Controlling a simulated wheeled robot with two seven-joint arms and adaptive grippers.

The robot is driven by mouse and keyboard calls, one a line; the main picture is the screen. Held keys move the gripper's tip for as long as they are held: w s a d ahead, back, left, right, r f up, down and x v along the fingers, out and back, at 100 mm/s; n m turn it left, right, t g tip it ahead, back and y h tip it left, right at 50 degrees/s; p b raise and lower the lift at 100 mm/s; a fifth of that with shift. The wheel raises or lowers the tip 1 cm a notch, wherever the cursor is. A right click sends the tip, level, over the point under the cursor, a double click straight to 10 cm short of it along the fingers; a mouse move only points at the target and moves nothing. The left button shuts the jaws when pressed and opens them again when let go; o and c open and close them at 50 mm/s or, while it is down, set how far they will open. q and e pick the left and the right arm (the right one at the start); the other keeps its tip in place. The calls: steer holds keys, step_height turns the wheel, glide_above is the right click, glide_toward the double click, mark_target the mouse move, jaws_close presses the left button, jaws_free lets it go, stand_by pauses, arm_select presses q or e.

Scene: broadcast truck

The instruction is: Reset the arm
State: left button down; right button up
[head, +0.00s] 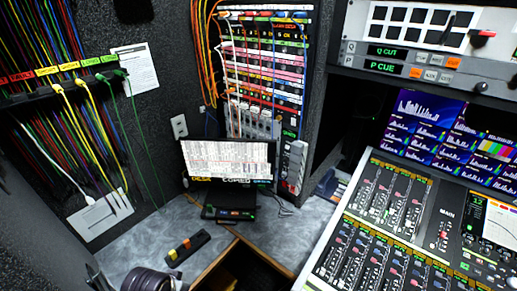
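Neither of my grippers shows in the head view, and no part that I can be sure is my arm shows. The task names no object apart from the arm. A dark rounded object (150,281) is cut off by the bottom edge at the left; I cannot tell what it is.
A mixing console (385,225) fills the right, below a monitor wall (430,120). A small screen (228,160) stands on the grey counter (150,236) before a cabled rack (265,75). A small black box with coloured buttons (187,247) lies beside a dark opening (240,268). Cables hang left.

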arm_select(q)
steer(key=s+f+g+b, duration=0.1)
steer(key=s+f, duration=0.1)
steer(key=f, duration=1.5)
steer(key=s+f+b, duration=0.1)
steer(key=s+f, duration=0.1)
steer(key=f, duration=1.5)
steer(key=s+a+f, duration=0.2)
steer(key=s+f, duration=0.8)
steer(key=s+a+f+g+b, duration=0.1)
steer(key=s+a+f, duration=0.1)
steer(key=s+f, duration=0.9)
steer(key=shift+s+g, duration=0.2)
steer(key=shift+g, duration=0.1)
